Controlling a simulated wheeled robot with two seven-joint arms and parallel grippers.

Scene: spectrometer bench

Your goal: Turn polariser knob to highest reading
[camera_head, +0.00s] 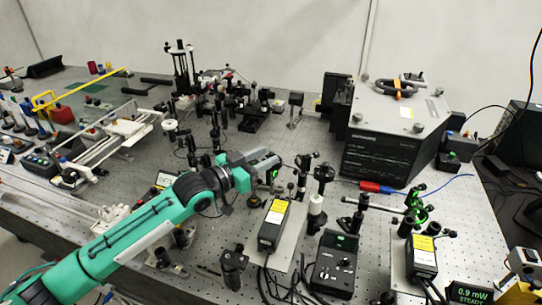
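My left arm reaches in from the lower left, and its gripper (272,168) is among the optics near the middle of the bench. Its fingertips are small and partly hidden against dark mounts, so I cannot tell whether they are open or touch anything. Dark post-mounted optics (323,174) stand just right of it. The polariser knob cannot be told apart from these mounts. A display (470,296) at the lower right edge reads 0.9 mW and STEADY in green. My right gripper is not clearly seen.
A large black and grey instrument box (392,135) stands at the back right. A black box with a yellow label (273,222) and a black control box (335,262) stand in front. Cables run along the front. The perforated bench (345,205) has small clear patches.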

